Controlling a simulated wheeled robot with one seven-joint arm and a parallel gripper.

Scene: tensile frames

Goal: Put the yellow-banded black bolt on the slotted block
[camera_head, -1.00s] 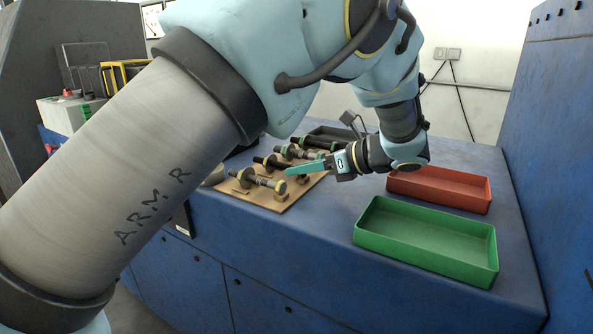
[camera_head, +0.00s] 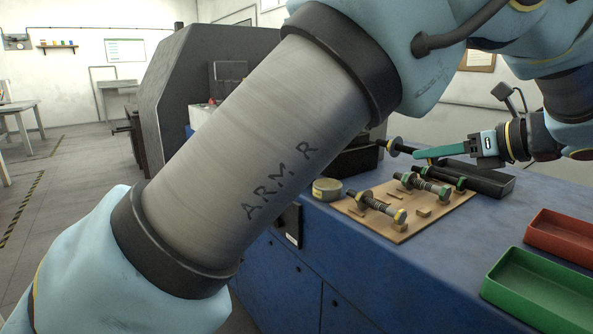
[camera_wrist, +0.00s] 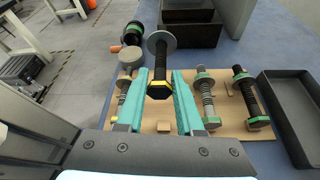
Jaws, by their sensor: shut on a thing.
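The yellow-banded black bolt (camera_wrist: 159,84) is in my gripper (camera_wrist: 160,96), between its two teal fingers. Its head with the yellow band is nearest the wrist camera, and a grey disc sits around its shank farther out. In the head view, the bolt (camera_head: 395,145) points left from my gripper (camera_head: 428,153), raised above the board. I cannot pick out the slotted block with certainty; small wooden blocks (camera_head: 424,211) stand on the board, one showing between the fingers in the wrist view (camera_wrist: 165,127).
The wooden board (camera_head: 388,227) carries several other bolts with green or yellow ends. A round tan container (camera_head: 327,183) stands left of it. A black tray (camera_wrist: 271,84) lies right. Green (camera_head: 535,293) and red (camera_head: 562,233) trays stand nearer the right edge. A dark bin (camera_wrist: 188,33) stands beyond.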

